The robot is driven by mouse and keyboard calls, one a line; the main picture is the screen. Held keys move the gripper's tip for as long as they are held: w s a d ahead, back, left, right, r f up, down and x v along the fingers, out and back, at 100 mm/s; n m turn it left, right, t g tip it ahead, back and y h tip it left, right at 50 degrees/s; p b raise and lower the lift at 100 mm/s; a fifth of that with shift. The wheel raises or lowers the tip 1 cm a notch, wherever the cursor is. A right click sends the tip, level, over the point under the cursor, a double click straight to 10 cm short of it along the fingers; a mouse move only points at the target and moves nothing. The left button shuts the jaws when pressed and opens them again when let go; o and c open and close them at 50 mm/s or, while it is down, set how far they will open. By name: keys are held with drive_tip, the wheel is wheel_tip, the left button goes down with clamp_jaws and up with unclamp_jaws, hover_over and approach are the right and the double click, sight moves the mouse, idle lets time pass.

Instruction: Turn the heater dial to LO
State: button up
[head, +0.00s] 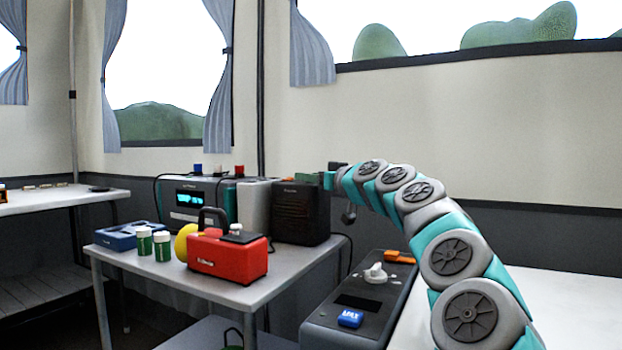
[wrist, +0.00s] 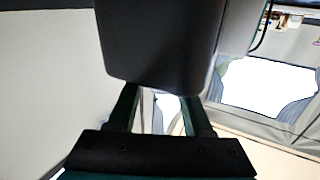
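A white dial (head: 375,272) sits on top of a long dark grey unit (head: 322,326) at the front centre in the head view. No LO mark is readable, and the dial's setting is too small to tell. A black box (head: 299,213), possibly the heater, stands on the table behind. My gripper (head: 331,180) is high beside that box's upper right, apart from the white dial. In the wrist view my gripper (wrist: 160,98) has its fingers apart, with nothing seen between them.
The grey table (head: 270,296) also holds a red box (head: 228,258), green-labelled jars (head: 162,246), a blue case (head: 125,236) and a grey device with a display (head: 187,199). A dark block (wrist: 160,40) fills the upper middle of the wrist view. White counter (head: 570,310) is clear at right.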

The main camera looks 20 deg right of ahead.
drive_tip(key=shift+o, duration=1)
drive_tip(key=s+d, duration=0.1)
drive_tip(key=s, duration=0.6)
drive_tip(key=shift+s+d, duration=0.2)
drive_tip(key=shift+s, duration=0.1)
drive_tip(key=shift+s, duration=0.1)
